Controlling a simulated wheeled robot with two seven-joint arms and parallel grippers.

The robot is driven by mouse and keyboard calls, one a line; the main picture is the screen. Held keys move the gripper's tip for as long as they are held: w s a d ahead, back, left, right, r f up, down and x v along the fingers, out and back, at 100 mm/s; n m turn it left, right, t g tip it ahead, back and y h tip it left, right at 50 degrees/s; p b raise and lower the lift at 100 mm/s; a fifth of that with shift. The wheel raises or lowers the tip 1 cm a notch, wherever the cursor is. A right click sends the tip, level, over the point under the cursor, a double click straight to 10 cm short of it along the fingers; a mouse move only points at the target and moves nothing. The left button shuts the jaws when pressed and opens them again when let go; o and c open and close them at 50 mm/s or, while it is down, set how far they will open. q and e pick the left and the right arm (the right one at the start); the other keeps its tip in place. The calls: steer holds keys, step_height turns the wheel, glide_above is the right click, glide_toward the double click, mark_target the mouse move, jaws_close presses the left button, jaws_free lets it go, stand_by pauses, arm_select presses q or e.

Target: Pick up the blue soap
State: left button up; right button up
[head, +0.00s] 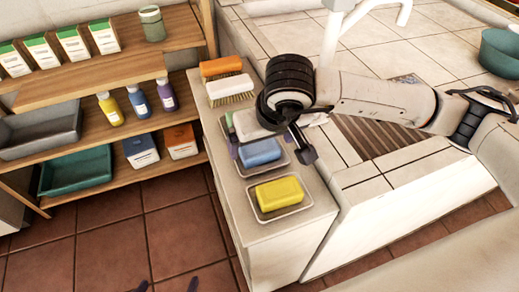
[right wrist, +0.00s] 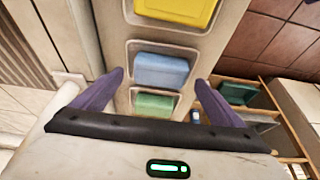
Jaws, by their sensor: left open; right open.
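The blue soap (head: 260,153) lies in a shallow clear dish (head: 284,161) on the narrow white counter, between the yellow soap and a green soap. My right gripper (head: 264,143) is open and empty, reaching over the counter from the right, above the blue soap's far side. In the right wrist view, the blue soap (right wrist: 160,72) shows between the spread purple fingers (right wrist: 158,80), with clear space on either side. Contact cannot be seen. Only the dark fingertips of my left gripper (head: 169,286) show at the bottom edge, spread apart and empty.
A yellow soap (head: 279,193) sits in a dish nearer the front; a green soap (right wrist: 155,104) is beyond the blue one. Two brushes (head: 230,88) lie at the counter's far end. Wooden shelves (head: 130,68) with bottles and boxes stand left. The tiled floor (head: 150,235) is clear.

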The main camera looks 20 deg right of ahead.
mark_target(260, 150)
steer(key=shift+x, duration=1.15)
steer(key=c, duration=1.4)
steer(key=shift+o, duration=0.2)
step_height(260, 150, up, 10)
